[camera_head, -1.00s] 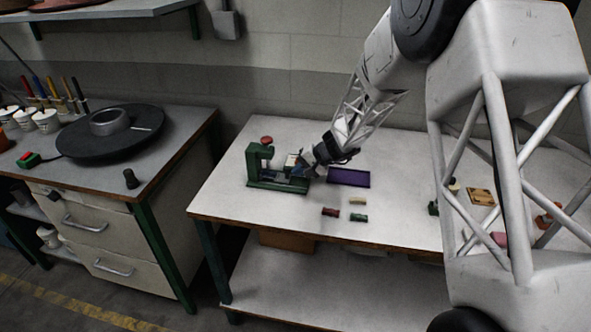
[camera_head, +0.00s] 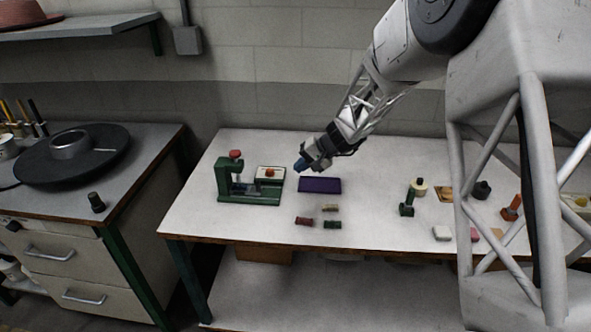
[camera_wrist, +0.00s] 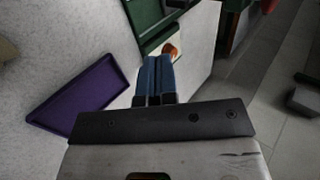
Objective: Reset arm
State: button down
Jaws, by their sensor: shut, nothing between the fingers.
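My gripper (camera_head: 302,165) is shut and empty, with blue fingertips side by side. In the head view it is above the table (camera_head: 190,215), close to the back edge of the purple tray. It also shows in the wrist view (camera_wrist: 154,62), with its fingers together. The green press (camera_head: 222,180) with a red knob stands to its left on the table. A white plate with an orange knob (camera_head: 269,172) sits at the press's right side, apart from my fingers in the head view.
The purple tray (camera_head: 320,185) lies right of the press. Several small blocks, including a red one (camera_head: 304,221) and a green one (camera_head: 332,225), lie in front. A green stamp-like tool (camera_head: 407,203) stands further right. A workbench with a black disc (camera_head: 110,150) is at left.

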jog(key=shift+s+r, duration=0.1)
dwell(0.3)
jog(key=s+d+r+h, duration=0.2)
jog(key=s+d+r, duration=0.45)
jog(key=s, duration=0.45)
jog(key=s+d+r+h, duration=0.2)
jog(key=s+d+r, duration=0.45)
jog(key=s, duration=0.35)
jog(key=s+d+r+t+h, duration=0.1)
jog(key=s+d, duration=0.3)
jog(key=s, duration=0.4)
jog(key=s+d+r+h, duration=0.1)
jog(key=s+d, duration=0.3)
jog(key=s, duration=0.4)
jog(key=s+d+r+t+h, duration=0.1)
jog(key=s+d+h, duration=0.2)
jog(key=s, duration=0.5)
jog(key=shift+s+d+t+h, duration=0.2)
jog(key=shift+d+t+h, duration=0.1)
jog(key=shift+d, duration=0.1)
